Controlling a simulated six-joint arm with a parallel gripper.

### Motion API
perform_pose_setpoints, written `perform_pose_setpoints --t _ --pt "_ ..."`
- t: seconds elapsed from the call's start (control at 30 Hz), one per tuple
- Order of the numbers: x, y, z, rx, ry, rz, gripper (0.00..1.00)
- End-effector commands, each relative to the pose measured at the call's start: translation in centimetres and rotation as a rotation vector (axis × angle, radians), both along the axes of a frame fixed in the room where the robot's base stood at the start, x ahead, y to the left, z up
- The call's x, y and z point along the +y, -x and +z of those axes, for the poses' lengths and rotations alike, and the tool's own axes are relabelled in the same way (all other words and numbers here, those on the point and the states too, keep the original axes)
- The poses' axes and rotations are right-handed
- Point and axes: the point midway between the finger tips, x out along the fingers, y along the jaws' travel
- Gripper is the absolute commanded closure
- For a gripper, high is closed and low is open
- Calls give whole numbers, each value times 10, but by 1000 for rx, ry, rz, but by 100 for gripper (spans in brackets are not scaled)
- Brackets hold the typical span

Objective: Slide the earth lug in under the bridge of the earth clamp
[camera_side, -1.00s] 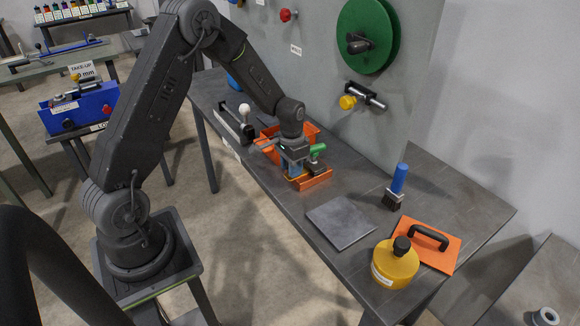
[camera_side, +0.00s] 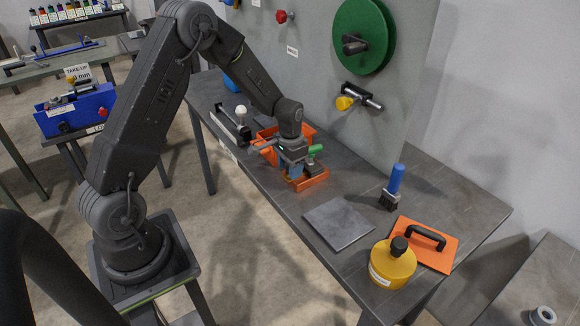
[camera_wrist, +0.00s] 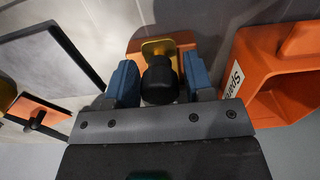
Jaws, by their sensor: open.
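My gripper (camera_wrist: 159,80) is open, with one blue finger on each side of a black round knob (camera_wrist: 160,84). I cannot tell whether the fingers touch it. A brass-coloured tab (camera_wrist: 158,49) shows just beyond the knob; tab and knob look like the earth lug. They are over a small orange holder (camera_wrist: 180,40), which in the side view (camera_side: 312,181) sits on the bench beneath my gripper (camera_side: 290,172). The clamp's bridge cannot be made out.
An orange bin (camera_side: 266,150) stands close behind my gripper; it shows at right in the wrist view (camera_wrist: 246,75). A grey plate (camera_side: 338,222), brush (camera_side: 396,181), yellow bottle (camera_side: 393,265) and orange float (camera_side: 438,250) lie to the right. An upright panel (camera_side: 400,110) borders the bench.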

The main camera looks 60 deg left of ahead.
Motion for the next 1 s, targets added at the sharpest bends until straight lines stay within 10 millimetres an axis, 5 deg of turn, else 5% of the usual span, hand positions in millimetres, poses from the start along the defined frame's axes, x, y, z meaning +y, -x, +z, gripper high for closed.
perform_pose_setpoints --t 1.0 --pt "0 0 20 -1 0 0 52"
